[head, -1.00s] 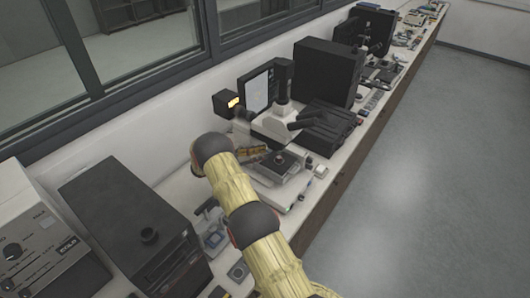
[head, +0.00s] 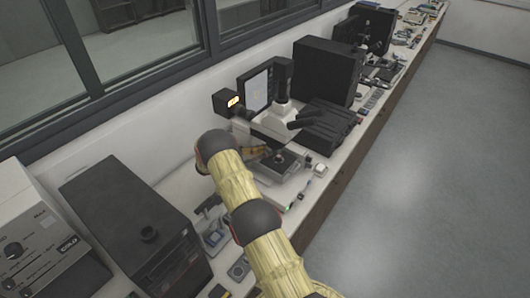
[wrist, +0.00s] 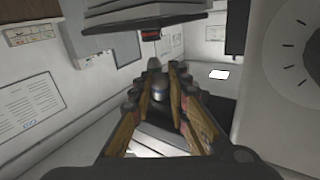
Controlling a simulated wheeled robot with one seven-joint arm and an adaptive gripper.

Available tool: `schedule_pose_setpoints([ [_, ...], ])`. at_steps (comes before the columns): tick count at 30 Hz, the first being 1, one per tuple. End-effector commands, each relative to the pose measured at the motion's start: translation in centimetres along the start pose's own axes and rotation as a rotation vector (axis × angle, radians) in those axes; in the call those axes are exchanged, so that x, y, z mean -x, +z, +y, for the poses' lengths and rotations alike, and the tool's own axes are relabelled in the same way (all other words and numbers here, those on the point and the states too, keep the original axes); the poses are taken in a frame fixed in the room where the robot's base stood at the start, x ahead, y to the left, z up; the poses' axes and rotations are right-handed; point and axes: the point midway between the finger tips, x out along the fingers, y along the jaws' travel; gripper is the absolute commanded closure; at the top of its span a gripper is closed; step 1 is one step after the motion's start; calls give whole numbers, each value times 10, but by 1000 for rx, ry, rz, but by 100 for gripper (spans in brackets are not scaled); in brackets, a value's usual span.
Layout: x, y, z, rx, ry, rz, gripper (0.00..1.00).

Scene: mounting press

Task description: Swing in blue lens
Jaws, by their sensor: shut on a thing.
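The white microscope (head: 276,124) stands on the bench in the head view, with a dark stage piece (head: 280,160) low on it. My gripper (wrist: 161,72) reaches in under its head from the left; my arm partly hides it in the head view. In the wrist view a small grey, slightly bluish lens barrel (wrist: 158,92) sits between my fingers, and they are shut on it. Its colour band is not clear. Another lens with a red ring (wrist: 150,36) hangs above, apart from my fingers.
A black box (head: 328,74) and a flat dark case (head: 324,126) stand beyond the microscope. A screen (head: 258,90) and a small yellow-lit display (head: 233,101) are behind it. A large dark unit (head: 130,222) stands nearer on the left. The floor at right is clear.

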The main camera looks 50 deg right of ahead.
Motion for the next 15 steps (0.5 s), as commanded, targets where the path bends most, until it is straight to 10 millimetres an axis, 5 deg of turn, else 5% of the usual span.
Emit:
schedule_pose_setpoints([
  [15, -2, 1, 5, -16, -92, 17, 100],
])
